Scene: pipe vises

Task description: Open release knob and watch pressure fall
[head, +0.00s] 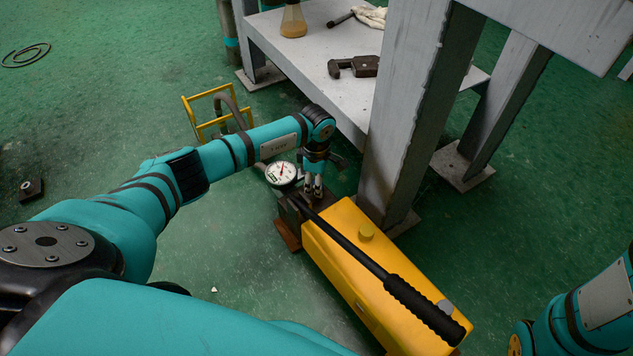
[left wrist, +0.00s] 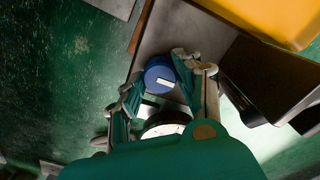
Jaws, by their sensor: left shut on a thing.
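The yellow hydraulic pump (head: 375,270) lies on the floor with a long black handle along its top. My left gripper (head: 313,189) points down at the pump's far end and hides the knob in the head view. In the left wrist view the blue release knob (left wrist: 160,76), with a white mark, sits between the fingers of my left gripper (left wrist: 158,74), which is shut on it. The round white pressure gauge (head: 281,173) stands just left of the gripper, its red needle visible but its scale too small to read. My right gripper is out of view.
A grey steel frame leg (head: 410,110) rises close behind the pump. A yellow tubular frame (head: 205,108) and hose stand behind my left arm.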

